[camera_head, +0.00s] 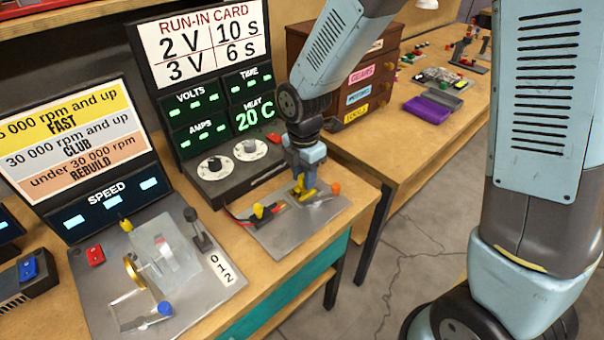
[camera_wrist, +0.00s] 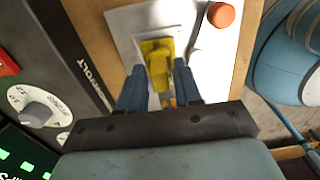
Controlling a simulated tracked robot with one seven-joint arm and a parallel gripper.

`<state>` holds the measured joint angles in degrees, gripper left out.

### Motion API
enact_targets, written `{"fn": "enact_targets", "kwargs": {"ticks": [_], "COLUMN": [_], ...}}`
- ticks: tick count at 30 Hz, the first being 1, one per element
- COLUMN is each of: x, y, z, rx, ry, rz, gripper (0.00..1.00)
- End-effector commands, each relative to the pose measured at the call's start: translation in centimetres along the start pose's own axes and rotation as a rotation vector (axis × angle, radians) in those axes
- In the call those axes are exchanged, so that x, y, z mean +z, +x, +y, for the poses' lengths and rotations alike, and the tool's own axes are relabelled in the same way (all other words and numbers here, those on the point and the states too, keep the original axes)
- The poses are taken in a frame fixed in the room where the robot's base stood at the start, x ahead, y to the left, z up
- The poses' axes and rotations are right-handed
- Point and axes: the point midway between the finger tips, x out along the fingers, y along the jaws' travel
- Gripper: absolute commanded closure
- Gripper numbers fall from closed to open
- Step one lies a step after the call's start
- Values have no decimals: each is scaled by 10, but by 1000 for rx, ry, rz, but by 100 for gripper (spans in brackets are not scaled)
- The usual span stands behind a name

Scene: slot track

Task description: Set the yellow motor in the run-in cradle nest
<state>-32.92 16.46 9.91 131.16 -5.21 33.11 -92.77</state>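The yellow motor (camera_wrist: 157,62) sits low between the two fingers of my gripper (camera_wrist: 159,80) in the wrist view. A narrow gap seems to show on each side of it, so the fingers look open around it. In the head view my gripper (camera_head: 304,180) points down over the grey run-in cradle plate (camera_head: 290,236), with the yellow motor (camera_head: 305,194) at its tips. The nest under the motor is mostly hidden, and I cannot tell whether the motor is fully seated.
An orange knob (camera_head: 336,187) stands right of my gripper on the plate. A yellow and black clip piece (camera_head: 262,210) with a red lead lies to its left. The dial panel (camera_head: 225,165) rises behind. A speed rig (camera_head: 165,260) stands at left, and a purple tray (camera_head: 428,108) is on the far bench.

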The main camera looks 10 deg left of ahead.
Motion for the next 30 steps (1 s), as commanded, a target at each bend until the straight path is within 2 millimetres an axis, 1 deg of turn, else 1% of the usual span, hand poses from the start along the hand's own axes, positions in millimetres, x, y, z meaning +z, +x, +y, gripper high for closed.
{"fn": "enact_targets", "kwargs": {"ticks": [1, 6, 13, 17, 20, 22, 30], "x": [0, 0, 0, 1, 1, 1, 1], "y": [0, 0, 0, -7, -20, -32, -86], "z": [0, 0, 0, 0, 1, 1, 1], "rx": [0, 0, 0, 3, 4, 5, 4], "ry": [0, 1, 1, 2, 3, 3, 2], "rz": [0, 0, 0, 0, 0, -1, -1], "gripper": [61, 47, 47, 47, 47, 47, 47]}}
